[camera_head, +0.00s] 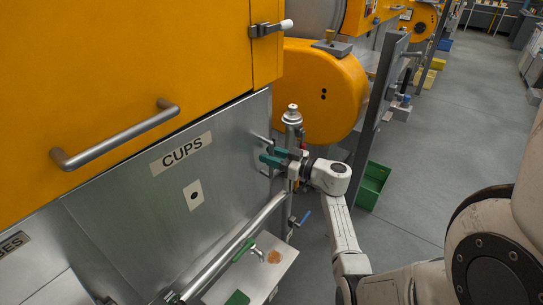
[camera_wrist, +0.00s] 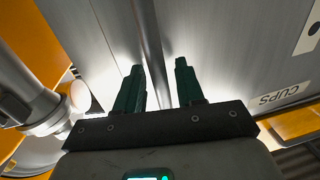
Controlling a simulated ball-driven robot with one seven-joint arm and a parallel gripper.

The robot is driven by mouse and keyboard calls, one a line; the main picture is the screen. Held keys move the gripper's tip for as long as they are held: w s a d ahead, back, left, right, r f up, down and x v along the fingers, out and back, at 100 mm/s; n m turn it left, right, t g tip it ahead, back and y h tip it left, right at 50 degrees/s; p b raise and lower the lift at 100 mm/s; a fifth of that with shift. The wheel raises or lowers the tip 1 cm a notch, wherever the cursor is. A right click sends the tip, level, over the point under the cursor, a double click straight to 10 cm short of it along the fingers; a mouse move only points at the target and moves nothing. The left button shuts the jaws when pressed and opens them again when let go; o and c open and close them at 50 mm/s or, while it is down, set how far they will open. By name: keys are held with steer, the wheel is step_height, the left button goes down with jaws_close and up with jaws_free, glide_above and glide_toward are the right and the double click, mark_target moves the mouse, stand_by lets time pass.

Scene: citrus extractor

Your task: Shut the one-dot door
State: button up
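The one-dot door is a grey metal panel (camera_head: 140,205) at left in the head view, with a CUPS label and a one-dot plate (camera_head: 193,195). In the wrist view its brushed face (camera_wrist: 235,50) fills the upper right. A bar handle (camera_head: 257,138) stands near its right edge, partly hidden by my gripper (camera_head: 272,157). In the wrist view my gripper (camera_wrist: 158,82) is open, its two green fingers apart, with a metal bar (camera_wrist: 150,45) running between them. I cannot tell whether the fingers touch the bar, or whether the door is fully shut.
A steel post (camera_head: 291,125) stands close to my gripper, and a slanted pipe (camera_head: 235,250) runs below. An orange panel with a handle (camera_head: 115,138) is above. A green crate (camera_head: 372,185) sits on open floor.

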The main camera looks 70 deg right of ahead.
steer(key=shift+c, duration=0.2)
jaws_close()
stand_by(0.4)
